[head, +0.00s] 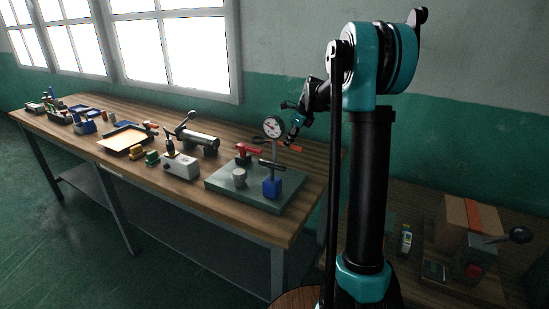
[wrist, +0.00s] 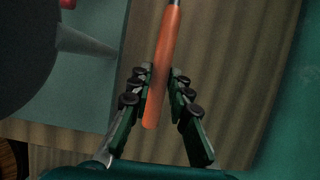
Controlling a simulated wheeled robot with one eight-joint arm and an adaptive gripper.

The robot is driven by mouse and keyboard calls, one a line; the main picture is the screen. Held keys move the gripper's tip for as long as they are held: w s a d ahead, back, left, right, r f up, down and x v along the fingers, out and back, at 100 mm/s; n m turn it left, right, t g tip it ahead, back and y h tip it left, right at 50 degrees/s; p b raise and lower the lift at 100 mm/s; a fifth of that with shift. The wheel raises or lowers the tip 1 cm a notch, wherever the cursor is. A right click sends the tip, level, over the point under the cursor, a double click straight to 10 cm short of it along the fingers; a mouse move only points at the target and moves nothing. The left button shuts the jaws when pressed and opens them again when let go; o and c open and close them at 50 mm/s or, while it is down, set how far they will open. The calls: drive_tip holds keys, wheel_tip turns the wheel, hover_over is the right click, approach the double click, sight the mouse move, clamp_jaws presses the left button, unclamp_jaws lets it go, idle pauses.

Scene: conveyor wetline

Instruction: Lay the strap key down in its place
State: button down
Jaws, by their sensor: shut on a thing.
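My gripper (wrist: 159,78) is shut on the orange handle of the strap key (wrist: 162,62) in the wrist view. The handle lies between the two fingers, and a grey shaft runs out of the top of the picture. The key's far end is out of that view. In the head view my gripper (head: 289,141) is low over the right back of the workbench (head: 140,122), behind the dial gauge (head: 273,128). The key is small and partly hidden there. I cannot tell whether it touches the bench. No marked place for it is clear.
A grey-green plate (head: 222,185) at the bench's right end bears the gauge stand, a blue block (head: 272,188), a red tool (head: 247,149) and a grey cylinder (head: 239,178). A metal cylinder with a lever (head: 197,138) stands left of it. Trays and small parts fill the far left.

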sight(286, 164)
drive_tip(key=shift+f, duration=3.65)
drive_tip(key=c, duration=1.4)
unclamp_jaws()
drive_tip(key=shift+f, duration=0.1)
